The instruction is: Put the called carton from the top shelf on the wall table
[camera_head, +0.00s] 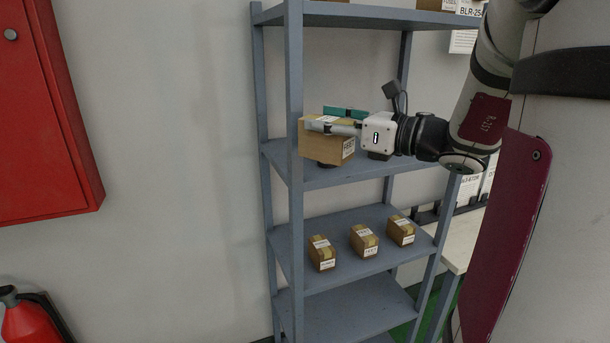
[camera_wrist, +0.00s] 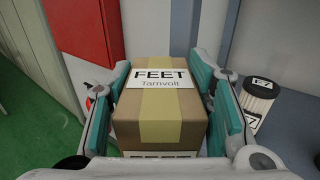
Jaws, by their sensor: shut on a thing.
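My gripper (camera_head: 335,120) is shut on a brown carton (camera_head: 318,150), with one finger on each side of it. In the wrist view the carton (camera_wrist: 160,132) sits between the teal finger pads, its white label reading "FEET Tamvolt" across yellow tape. The carton is in front of the blue-grey shelf rack (camera_head: 295,200), at the height of the second level from the top in view. The top level (camera_head: 350,12) holds other cartons, cut off by the picture edge. A pale tabletop (camera_head: 461,240) shows partly behind my arm; I cannot tell if it is the wall table.
Three small cartons (camera_head: 322,253) stand on the level below. A red cabinet (camera_head: 40,120) and red extinguisher (camera_head: 28,322) are at left. The wall between is clear.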

